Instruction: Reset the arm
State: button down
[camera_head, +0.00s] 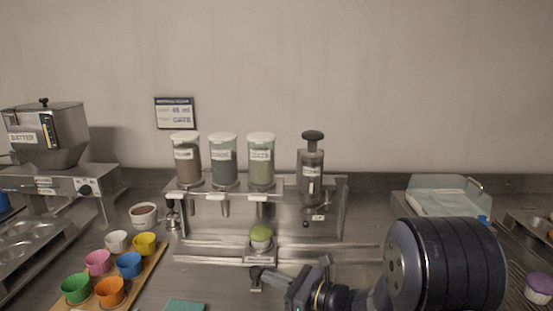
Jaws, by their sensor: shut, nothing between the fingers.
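My arm reaches in from the lower right, its thick black section in front of the counter. My gripper (258,278) points left, low in front of the dispenser stand, and is shut and empty. The gripper looks apart from the cup, though the exact gap in depth is hard to tell.
A wooden board (137,281) with several coloured cups lies at the lower left. A batter machine (62,140) stands at far left. A brown-filled cup (144,215) sits left of the stand. A pale green tray (447,197) is at back right, a purple-topped cup (539,288) at far right.

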jog(key=b+v, duration=0.1)
jog(key=v, duration=1.4)
jog(key=shift+w+d+b, duration=0.15)
jog(key=shift+b, duration=0.2)
jog(key=s+a+r+n+g+h+p, duration=0.1)
jog(key=s+r+n+g+h+p, duration=0.2)
jog(key=s+n, duration=0.4)
jog(key=s+a+r+n+g+h+p, duration=0.1)
jog(key=s+r+n+g+h+p, duration=0.2)
jog(key=s+n+g+h+p, duration=0.1)
jog(key=s+n+h+p, duration=0.1)
jog(key=s+n+p, duration=0.1)
jog(key=s+p, duration=0.1)
jog(key=shift+s+a+r+n+g+p, duration=0.3)
jog(key=shift+s+r+n+p, duration=0.1)
jog(key=shift+p, duration=0.15)
jog(key=shift+d+f, duration=0.1)
jog(key=shift+f, duration=0.05)
